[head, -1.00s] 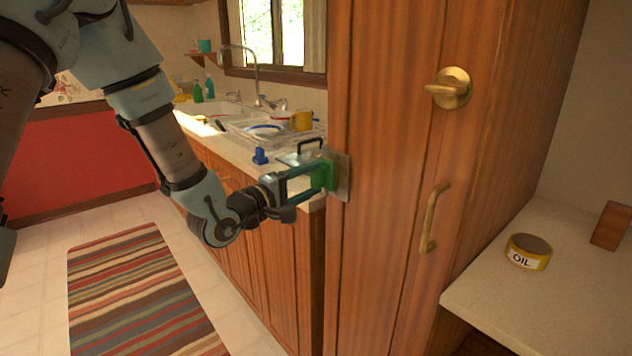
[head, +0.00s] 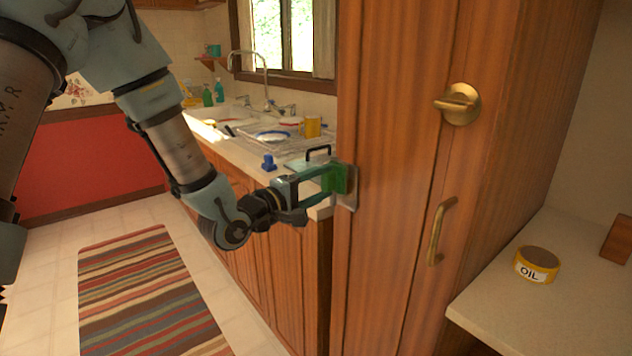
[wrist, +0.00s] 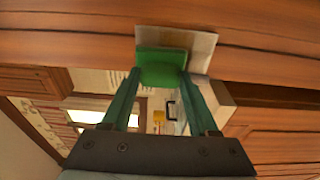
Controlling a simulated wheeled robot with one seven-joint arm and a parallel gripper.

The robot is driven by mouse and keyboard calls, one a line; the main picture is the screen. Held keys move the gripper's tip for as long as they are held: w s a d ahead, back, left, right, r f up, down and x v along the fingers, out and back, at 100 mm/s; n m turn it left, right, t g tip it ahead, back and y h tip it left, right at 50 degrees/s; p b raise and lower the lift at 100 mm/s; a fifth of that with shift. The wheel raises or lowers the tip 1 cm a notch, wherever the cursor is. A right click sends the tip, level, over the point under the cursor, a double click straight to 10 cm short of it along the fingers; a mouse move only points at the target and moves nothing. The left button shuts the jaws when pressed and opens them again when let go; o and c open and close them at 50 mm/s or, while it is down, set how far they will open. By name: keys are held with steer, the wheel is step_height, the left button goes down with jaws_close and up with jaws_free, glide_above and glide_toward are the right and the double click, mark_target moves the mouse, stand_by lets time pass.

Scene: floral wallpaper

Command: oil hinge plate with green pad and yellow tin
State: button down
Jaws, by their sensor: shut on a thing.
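My gripper (head: 322,185) is shut on the green pad (head: 339,180). In the wrist view the pad (wrist: 160,66) sits between the two fingertips, up against the grey hinge plate (wrist: 202,48). The hinge plate (head: 350,202) is on the edge of the tall wooden cabinet, and the pad and fingers hide part of it. The yellow tin (head: 537,263), labelled OIL, stands on the pale counter at right, with a dark brownish top. It is well apart from my gripper.
The tall wooden cabinet (head: 390,150) has a brass knob (head: 458,103) and a brass handle (head: 440,232) that stick out. A brown block (head: 617,239) is on the right counter (head: 500,315). Behind my gripper are a blue object (head: 269,162), a dish rack and a sink.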

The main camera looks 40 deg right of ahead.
steer(key=s, duration=0.5)
steer(key=shift+a, duration=0.2)
stand_by(0.4)
glide_toward(336, 192)
steer(key=s+r, duration=0.3)
stand_by(0.3)
steer(key=a+p, duration=0.2)
steer(key=p, duration=0.1)
steer(key=shift+w+r, duration=0.15)
steer(key=shift+r, duration=0.15)
